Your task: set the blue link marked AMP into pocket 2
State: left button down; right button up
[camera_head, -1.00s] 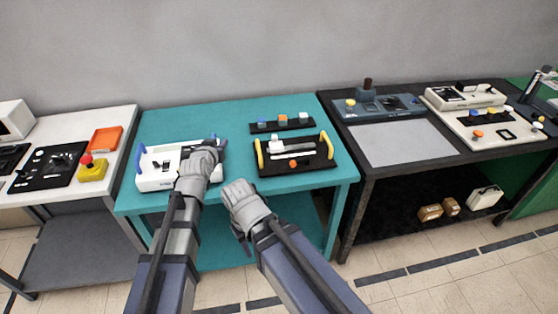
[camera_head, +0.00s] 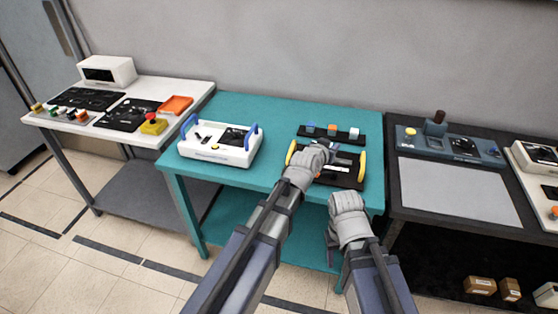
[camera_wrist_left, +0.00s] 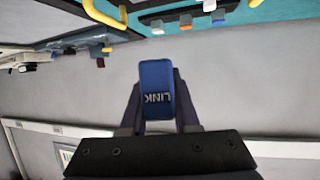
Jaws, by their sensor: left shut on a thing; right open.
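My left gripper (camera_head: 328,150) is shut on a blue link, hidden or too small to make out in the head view. In the left wrist view this blue link (camera_wrist_left: 156,88) sits between the fingers, with LINK readable upside down; I see no AMP mark. My left gripper is over the black board with yellow handles (camera_head: 340,181) and covers part of it. Pocket 2 cannot be made out. My right gripper (camera_head: 346,200) is open and empty, in front of the teal table's front edge.
The teal table (camera_head: 264,113) also carries a white case with blue handles (camera_head: 205,153) on the left. A black strip (camera_head: 345,139) behind the board holds a blue, an orange and a white block. A dark table (camera_head: 408,170) stands to the right, a white table (camera_head: 193,90) to the left.

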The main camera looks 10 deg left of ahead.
aim_at(274, 168)
pick_arm(q)
jog(key=w+a+f+n+y+b, duration=0.1)
jog(key=w+a+f+y+b, duration=0.15)
jog(key=a, duration=0.75)
jog(key=w+a+f+n+y+b, duration=0.1)
jog(key=w+a+f+n+b, duration=0.2)
jog(key=a, duration=0.7)
jog(key=shift+m+t, duration=0.4)
jog(key=shift+m, duration=0.2)
jog(key=f+b, duration=0.6)
jog(key=f, duration=0.1)
jog(key=f+b, duration=0.4)
jog(key=shift+s, duration=0.3)
jog(key=shift+r, duration=0.15)
jog(key=c, duration=1.1)
grip_release()
jog(key=shift+f, duration=0.2)
jog(key=o, duration=0.4)
jog(key=shift+o, duration=0.2)
jog(key=shift+r, duration=0.15)
